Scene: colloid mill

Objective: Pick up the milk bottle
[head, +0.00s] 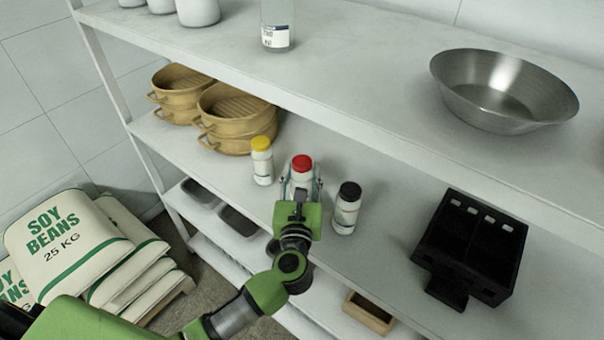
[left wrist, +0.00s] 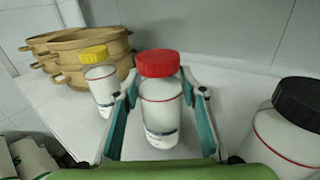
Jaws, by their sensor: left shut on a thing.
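Three white bottles stand in a row on the middle shelf: one with a yellow cap (head: 262,161), one with a red cap (head: 301,167) and one with a black cap (head: 346,208). Their labels are too small to read, so I cannot tell by print which holds milk. My left gripper (head: 302,184) is shut on the red-capped bottle, with a finger on each side of its body. In the left wrist view the red-capped bottle (left wrist: 160,100) is upright between the teal finger pads. The yellow-capped bottle (left wrist: 101,80) is close on the left, the black-capped one (left wrist: 285,135) on the right.
Bamboo steamers (head: 236,118) stand left on the same shelf (head: 395,225). A black holder (head: 470,247) is at right. The upper shelf (head: 350,60) carries a metal bowl (head: 503,90) and a clear bottle (head: 277,25). Soy bean sacks (head: 68,245) lie at lower left.

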